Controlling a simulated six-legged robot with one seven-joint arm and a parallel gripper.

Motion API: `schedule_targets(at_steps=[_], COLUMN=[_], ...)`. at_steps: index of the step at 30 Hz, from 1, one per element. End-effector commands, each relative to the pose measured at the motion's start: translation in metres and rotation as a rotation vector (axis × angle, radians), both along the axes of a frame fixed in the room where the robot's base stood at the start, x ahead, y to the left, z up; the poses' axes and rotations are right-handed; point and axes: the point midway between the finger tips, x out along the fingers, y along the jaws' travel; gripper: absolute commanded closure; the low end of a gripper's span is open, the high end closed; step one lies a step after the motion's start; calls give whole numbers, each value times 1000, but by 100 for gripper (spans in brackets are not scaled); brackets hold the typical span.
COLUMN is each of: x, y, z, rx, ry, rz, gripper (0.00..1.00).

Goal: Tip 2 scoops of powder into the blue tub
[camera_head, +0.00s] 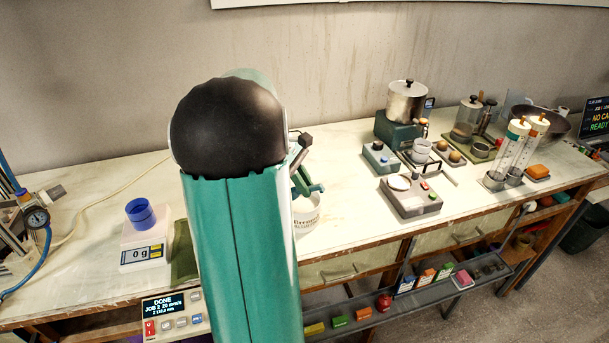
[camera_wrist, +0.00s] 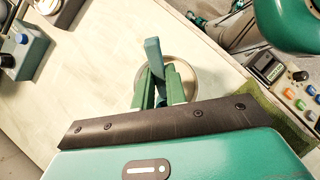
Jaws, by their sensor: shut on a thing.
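The blue tub (camera_head: 140,213) stands at the left of the bench on a scale (camera_head: 143,255) reading 0 g. A white labelled tub (camera_head: 306,216) stands beside my arm, partly hidden by it. My gripper (camera_head: 308,188) is over this white tub. In the wrist view my gripper (camera_wrist: 160,92) is shut on a teal bar, apparently the scoop's handle (camera_wrist: 153,52). Behind the fingers shows the round rim of a container (camera_wrist: 193,72). The scoop's bowl and any powder in it are hidden.
A green mat (camera_head: 185,252) lies right of the scale. A steel pot (camera_head: 406,101), a grey device (camera_head: 410,197) and upright cylinders (camera_head: 513,152) stand on the right. A control panel (camera_head: 172,312) is at the front edge. Bare bench lies right of the white tub.

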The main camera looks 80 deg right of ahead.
Motion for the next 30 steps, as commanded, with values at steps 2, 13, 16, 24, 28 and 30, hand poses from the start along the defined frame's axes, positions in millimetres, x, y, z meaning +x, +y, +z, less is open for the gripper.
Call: schedule_targets(at_steps=[2,13,16,24,28,30], x=[0,0,0,1,1,1], y=[0,-1,-1,-1,-1,-1], z=[-8,-41,-47,-53,-53,-54], rx=[2,2,1,1,2,2], ry=[1,2,1,0,-1,-1], rz=[-1,0,-1,0,0,0], gripper=[100,100,100,100,100,100])
